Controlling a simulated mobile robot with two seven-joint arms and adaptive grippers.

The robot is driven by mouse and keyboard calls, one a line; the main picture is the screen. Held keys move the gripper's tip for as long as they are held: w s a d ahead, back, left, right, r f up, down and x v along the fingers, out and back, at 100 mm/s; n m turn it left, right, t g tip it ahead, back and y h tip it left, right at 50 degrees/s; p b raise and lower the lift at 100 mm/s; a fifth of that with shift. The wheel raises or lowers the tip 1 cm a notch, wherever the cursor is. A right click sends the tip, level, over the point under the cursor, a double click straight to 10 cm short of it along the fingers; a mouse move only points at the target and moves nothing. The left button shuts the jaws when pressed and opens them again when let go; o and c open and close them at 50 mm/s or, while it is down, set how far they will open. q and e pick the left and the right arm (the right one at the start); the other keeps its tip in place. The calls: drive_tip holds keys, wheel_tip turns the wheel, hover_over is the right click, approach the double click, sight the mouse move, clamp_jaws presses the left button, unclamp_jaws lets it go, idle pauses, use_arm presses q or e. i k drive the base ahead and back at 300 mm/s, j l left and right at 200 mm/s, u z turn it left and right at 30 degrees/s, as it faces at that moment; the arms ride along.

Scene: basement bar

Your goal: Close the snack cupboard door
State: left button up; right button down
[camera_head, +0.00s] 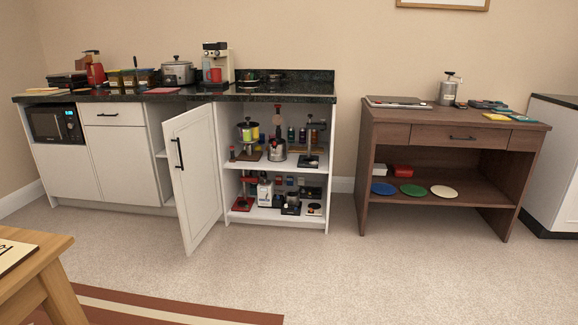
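A white cupboard door (198,178) with a black bar handle (179,154) stands swung out from the counter unit in the head view. The open cupboard (327,180) to its right shows two levels filled with small appliances, jars and other items. To the left of the door, a strip of another open compartment (160,150) shows, mostly hidden behind the door. No label marks which is the snack cupboard. Neither of my grippers is in view.
A wooden table corner (40,262) is close at the lower left, beside a striped rug (160,310). A brown desk (440,127) stands right of the cupboard. The carpet (300,270) before the door is clear.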

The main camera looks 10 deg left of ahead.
sight(190, 136)
drive_tip(key=i+u, duration=0.25)
drive_tip(key=i, duration=0.15)
drive_tip(key=i+l+u, duration=0.15)
drive_tip(key=i+u, duration=0.15)
drive_tip(key=i+l+u, duration=0.25)
drive_tip(key=i, duration=0.2)
drive_tip(key=u, duration=0.15)
